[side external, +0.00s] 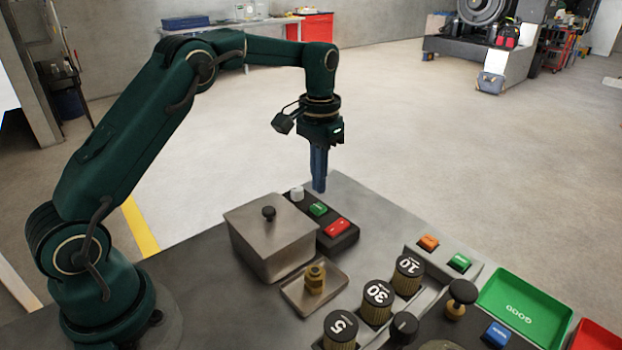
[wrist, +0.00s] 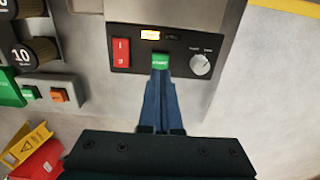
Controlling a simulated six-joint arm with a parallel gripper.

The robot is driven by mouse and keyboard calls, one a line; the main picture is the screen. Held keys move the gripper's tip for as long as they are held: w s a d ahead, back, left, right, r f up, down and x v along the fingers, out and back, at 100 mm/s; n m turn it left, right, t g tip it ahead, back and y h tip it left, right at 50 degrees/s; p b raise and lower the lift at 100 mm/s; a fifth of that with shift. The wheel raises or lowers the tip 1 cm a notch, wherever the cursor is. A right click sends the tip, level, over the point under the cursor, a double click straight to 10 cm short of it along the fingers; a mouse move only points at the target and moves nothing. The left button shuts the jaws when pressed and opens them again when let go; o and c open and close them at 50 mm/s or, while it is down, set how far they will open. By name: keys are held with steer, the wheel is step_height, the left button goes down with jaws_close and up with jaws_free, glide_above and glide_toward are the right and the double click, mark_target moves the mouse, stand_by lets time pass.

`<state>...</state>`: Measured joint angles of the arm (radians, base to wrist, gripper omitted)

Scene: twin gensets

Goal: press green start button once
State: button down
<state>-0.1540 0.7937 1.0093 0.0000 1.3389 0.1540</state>
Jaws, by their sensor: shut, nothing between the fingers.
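The green start button (side external: 317,209) sits in the middle of a black control panel, between a white knob (side external: 296,193) and a red rocker switch (side external: 337,226). In the wrist view the green button (wrist: 160,61) shows just beyond my fingertips, with part of it possibly hidden by them. My gripper (side external: 319,188) points straight down with its blue fingers together and nothing held. In the side view its tips appear a little above and behind the button, apparently apart from it. The wrist view shows my gripper (wrist: 160,76) lined up with the button.
A lidded metal box (side external: 272,238) stands close beside the panel. A lit amber indicator (wrist: 150,34) is on the panel. Another green button (side external: 460,262) and an orange one (side external: 429,242) sit on a separate grey box. Weights, including one marked 20 (side external: 408,275), stand nearby.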

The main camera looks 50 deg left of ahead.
mark_target(318, 207)
step_height(318, 207, up, 8)
stand_by(0.9)
